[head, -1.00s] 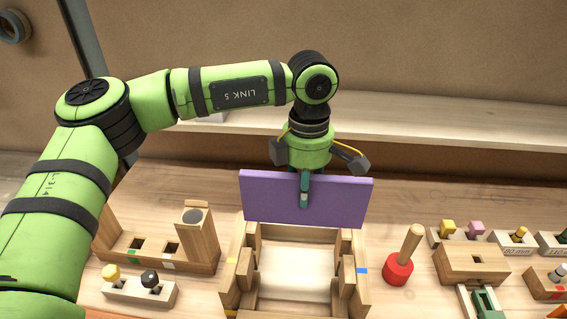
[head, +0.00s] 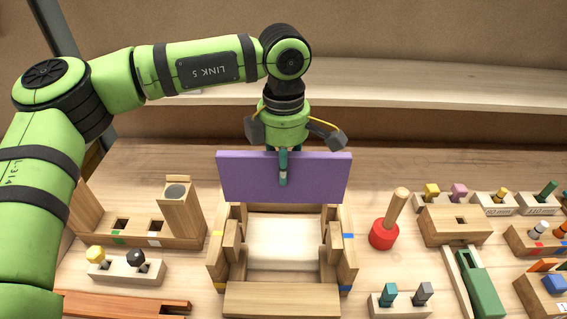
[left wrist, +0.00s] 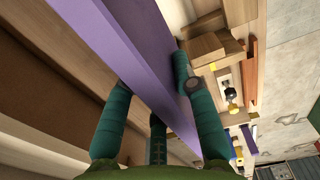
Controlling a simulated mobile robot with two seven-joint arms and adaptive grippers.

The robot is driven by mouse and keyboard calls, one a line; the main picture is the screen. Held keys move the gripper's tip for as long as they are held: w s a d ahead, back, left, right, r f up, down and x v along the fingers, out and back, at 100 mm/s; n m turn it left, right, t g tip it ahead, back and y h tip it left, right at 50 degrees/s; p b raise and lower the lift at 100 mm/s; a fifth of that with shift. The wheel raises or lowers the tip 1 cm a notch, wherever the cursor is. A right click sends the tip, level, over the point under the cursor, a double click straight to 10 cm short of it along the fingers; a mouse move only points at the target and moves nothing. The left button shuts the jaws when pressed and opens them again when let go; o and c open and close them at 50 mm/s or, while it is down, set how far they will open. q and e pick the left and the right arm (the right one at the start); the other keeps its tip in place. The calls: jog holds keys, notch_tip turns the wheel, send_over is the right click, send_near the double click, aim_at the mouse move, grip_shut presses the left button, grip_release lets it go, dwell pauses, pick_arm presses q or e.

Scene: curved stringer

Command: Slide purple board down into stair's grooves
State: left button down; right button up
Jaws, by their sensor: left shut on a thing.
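The purple board (head: 320,178) stands on its long edge, upright, at the back end of the wooden stair (head: 217,262). My left gripper (head: 283,170) is shut on the middle of the board's top edge from above. The left wrist view shows the purple board (left wrist: 125,55) between my left gripper's green fingers (left wrist: 160,105). The board spans the width between the stair's two side walls and hides their back ends. I cannot tell whether its lower edge is in the grooves or just above them. My right gripper is not in view.
A red-based wooden mallet (head: 384,233) stands close to the stair's right. A wooden block holder (head: 180,212) stands to its left, with a small peg holder (head: 125,267) in front. Several peg blocks fill the right side. The tabletop behind the board is bare.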

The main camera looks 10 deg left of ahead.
pick_arm(q)
jog(key=shift+f+b, duration=1.4)
jog(key=shift+f, duration=0.5)
jog(key=shift+b, duration=0.65)
notch_tip(320, 180, down, 12)
jog(key=b, duration=1)
jog(key=shift+f+b, duration=0.15)
jog(key=shift+b, duration=0.15)
dwell(3.6)
